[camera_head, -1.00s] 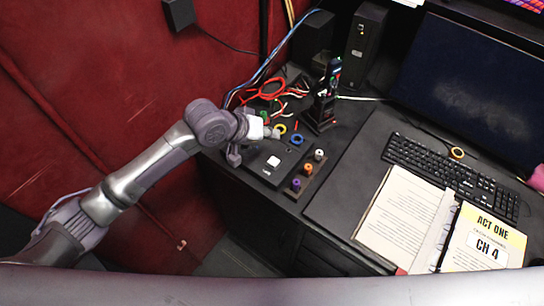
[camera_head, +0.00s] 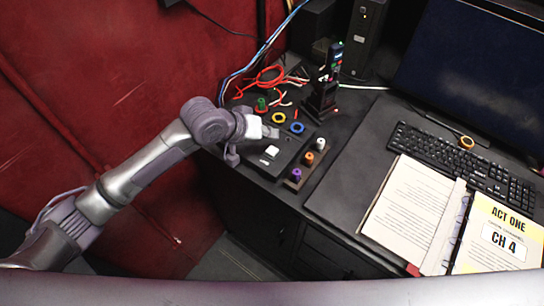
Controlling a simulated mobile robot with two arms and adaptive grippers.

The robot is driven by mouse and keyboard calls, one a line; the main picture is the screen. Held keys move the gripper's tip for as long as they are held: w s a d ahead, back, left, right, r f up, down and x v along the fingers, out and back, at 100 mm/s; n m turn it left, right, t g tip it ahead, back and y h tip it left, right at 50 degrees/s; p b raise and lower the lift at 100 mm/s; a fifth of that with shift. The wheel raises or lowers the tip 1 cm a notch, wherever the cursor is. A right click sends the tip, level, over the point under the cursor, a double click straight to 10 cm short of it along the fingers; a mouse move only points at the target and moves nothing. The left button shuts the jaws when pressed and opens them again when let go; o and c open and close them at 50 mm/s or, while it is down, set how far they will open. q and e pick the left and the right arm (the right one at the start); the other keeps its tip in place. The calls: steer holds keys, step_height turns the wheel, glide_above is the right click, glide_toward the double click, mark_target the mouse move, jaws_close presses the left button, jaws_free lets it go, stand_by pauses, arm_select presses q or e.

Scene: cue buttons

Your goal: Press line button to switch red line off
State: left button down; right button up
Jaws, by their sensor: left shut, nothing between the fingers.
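A yellow ring (camera_head: 279,118), a blue ring (camera_head: 297,127) and a green round piece (camera_head: 261,104) are at the far side of the box. Which control is the line button is not clear. My right gripper is not in view.
A strip with white, orange and purple knobs (camera_head: 309,158) lies right of the box. A dark upright device (camera_head: 324,95) and a red cable coil (camera_head: 262,80) stand behind. Keyboard (camera_head: 460,165), monitor (camera_head: 475,70) and open binder (camera_head: 415,215) fill the right.

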mark_target(270, 151)
arm_select(q)
steer(key=shift+f, duration=0.9)
steer(key=shift+f+b, duration=0.4)
steer(key=shift+f, duration=0.4)
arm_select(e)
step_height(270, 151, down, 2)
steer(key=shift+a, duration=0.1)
arm_select(q)
steer(key=shift+f, duration=0.2)
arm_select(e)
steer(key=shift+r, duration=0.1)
arm_select(q)
steer(key=shift+f, duration=0.25)
steer(key=shift+f, duration=0.55)
stand_by(0.4)
steer(key=shift+r, duration=0.1)
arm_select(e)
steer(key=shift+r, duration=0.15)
arm_select(q)
steer(key=shift+r+p, duration=0.85)
steer(key=shift+p, duration=0.45)
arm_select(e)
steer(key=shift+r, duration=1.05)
